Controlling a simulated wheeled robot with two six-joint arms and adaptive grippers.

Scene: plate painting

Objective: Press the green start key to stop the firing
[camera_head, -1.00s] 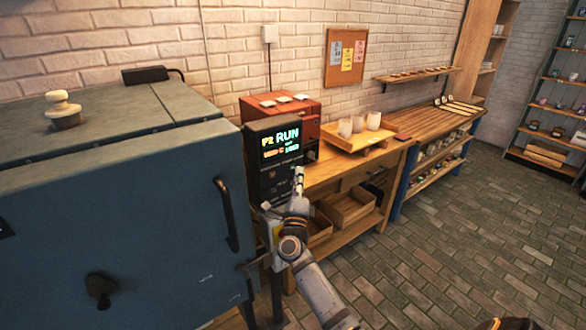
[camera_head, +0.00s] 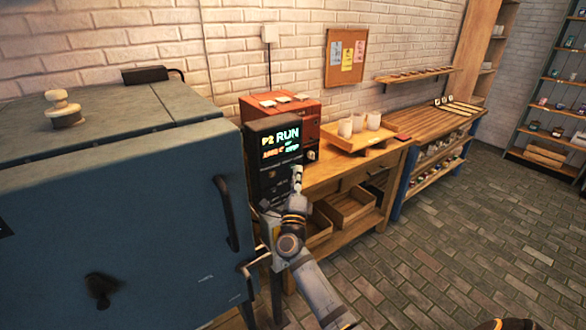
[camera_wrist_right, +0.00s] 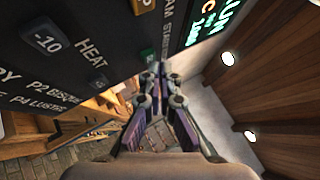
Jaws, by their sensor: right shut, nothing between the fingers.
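The kiln controller (camera_head: 283,190) is a dark box at the kiln's right front, and its lit display (camera_head: 281,142) reads "P2 RUN". In the right wrist view its panel (camera_wrist_right: 75,60) fills the upper left, with a "-10" key (camera_wrist_right: 45,39) and the word HEAT. A small green key (camera_wrist_right: 148,56) shows just beyond my right fingertips. My right gripper (camera_head: 297,170) is shut and empty, its tips close to the panel; it also shows in the wrist view (camera_wrist_right: 160,72). I cannot tell whether the tips touch the key.
The blue kiln (camera_head: 120,215) with its handle (camera_head: 226,213) stands at left. Behind the controller are a red box (camera_head: 262,105) and a wooden bench with a tray (camera_head: 350,138) of pale cups. Open brick floor (camera_head: 450,250) lies to the right.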

